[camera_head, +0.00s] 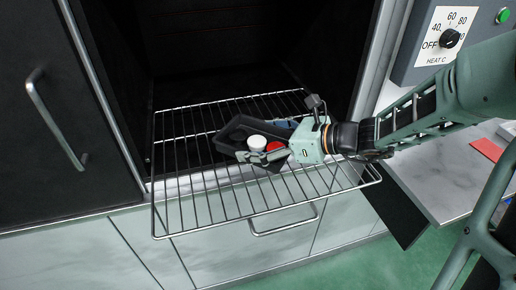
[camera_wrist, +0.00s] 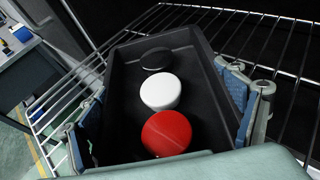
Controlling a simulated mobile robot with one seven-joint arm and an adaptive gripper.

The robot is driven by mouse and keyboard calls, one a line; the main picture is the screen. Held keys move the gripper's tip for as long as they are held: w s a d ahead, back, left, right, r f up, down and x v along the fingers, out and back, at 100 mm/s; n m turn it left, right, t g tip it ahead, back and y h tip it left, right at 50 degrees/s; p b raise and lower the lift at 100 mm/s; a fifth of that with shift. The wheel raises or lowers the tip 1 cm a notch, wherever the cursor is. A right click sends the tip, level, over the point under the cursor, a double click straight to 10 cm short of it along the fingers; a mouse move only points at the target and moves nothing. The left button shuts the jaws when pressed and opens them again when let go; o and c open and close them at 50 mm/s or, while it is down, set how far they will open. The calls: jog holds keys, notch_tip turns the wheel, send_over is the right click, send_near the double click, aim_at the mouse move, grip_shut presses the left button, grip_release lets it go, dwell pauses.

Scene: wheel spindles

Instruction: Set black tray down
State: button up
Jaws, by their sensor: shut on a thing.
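The black tray (camera_head: 234,130) is in or just above the front part of a pulled-out wire rack (camera_head: 205,208); I cannot tell whether it touches the wires. In the wrist view the tray (camera_wrist: 122,105) holds a black round piece (camera_wrist: 156,59), a white one (camera_wrist: 160,92) and a red one (camera_wrist: 167,133) in a row. The white (camera_head: 257,142) and red (camera_head: 275,147) pieces also show in the head view. My gripper (camera_head: 276,143) is shut on the tray, with blue-padded fingers against its two long sides. The tray's near end is hidden by my gripper.
The rack juts from a dark open oven chamber (camera_head: 225,50). A black door with a handle (camera_head: 55,120) stands at left, and a heat control panel (camera_head: 440,40) at upper right. A marble-like counter (camera_head: 445,175) is at right. The rack's front left is bare.

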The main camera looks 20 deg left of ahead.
aim_at(266, 149)
jog(key=shift+d+f, duration=0.1)
jog(key=shift+f, duration=1.2)
jog(key=shift+f, duration=0.1)
jog(key=shift+f+b, duration=0.15)
jog(key=shift+b, duration=0.2)
jog(key=o, duration=1.1)
jog(key=shift+r, duration=0.25)
jog(key=shift+d+r+p, duration=0.15)
jog(key=shift+d+p, duration=0.1)
jog(key=shift+p, duration=0.05)
jog(key=v, duration=1.1)
jog(key=shift+s+d+p, duration=0.1)
jog(key=shift+d+p, duration=0.1)
jog(key=shift+p, duration=0.2)
